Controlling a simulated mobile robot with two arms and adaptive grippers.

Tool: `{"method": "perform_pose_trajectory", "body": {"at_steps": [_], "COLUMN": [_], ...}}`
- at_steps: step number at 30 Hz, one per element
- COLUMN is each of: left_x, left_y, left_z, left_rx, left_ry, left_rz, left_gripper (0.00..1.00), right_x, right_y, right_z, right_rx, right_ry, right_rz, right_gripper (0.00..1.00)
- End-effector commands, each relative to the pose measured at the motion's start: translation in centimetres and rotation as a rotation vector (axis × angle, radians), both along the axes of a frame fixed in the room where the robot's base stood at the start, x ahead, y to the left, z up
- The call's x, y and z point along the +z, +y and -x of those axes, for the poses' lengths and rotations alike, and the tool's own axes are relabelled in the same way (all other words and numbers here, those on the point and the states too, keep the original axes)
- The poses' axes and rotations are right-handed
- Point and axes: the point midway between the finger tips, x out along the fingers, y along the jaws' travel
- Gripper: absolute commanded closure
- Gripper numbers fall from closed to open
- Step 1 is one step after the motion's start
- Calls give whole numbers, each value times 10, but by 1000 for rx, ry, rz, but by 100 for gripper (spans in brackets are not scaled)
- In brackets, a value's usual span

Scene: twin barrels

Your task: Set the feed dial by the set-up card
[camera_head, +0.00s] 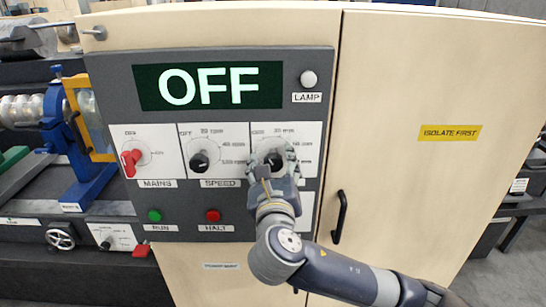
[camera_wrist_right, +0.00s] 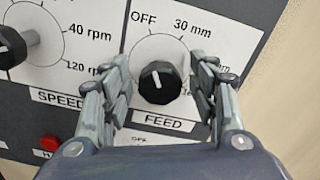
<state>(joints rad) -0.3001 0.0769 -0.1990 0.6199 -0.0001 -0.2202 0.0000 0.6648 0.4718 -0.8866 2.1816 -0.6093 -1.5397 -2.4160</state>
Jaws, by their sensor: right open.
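The feed dial (camera_wrist_right: 160,83) is a black knob on a white plate, labelled FEED, on the grey control panel (camera_head: 110,75). The lower right of the scale is hidden by a finger in the wrist view. I cannot make out a set-up card. My left gripper is not in view.
The speed dial (camera_head: 199,161) and red mains switch (camera_head: 131,162) sit left of the feed dial. The display (camera_head: 210,86) reads OFF. Green and red buttons are below. A door handle (camera_head: 339,217) juts out at right. A yellow label (camera_head: 450,133) reads ISOLATE FIRST.

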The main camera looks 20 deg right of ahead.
Motion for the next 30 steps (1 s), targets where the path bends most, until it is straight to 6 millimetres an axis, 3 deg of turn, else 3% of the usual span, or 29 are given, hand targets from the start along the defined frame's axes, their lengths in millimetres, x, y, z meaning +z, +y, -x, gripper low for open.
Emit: {"method": "perform_pose_trajectory", "body": {"at_steps": [12,18,30], "left_x": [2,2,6], "left_y": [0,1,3], "left_z": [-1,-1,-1], "left_rx": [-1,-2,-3], "left_ry": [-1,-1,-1], "left_rz": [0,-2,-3], "left_gripper": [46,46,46], "right_x": [-1,-1,0], "right_y": [-3,-2,-2], "right_z": [-8,-8,-8], "right_rx": [0,1,1], "right_ry": [0,0,-11], "right_rz": [-1,-1,-47], "right_gripper": [48,91,91]}}
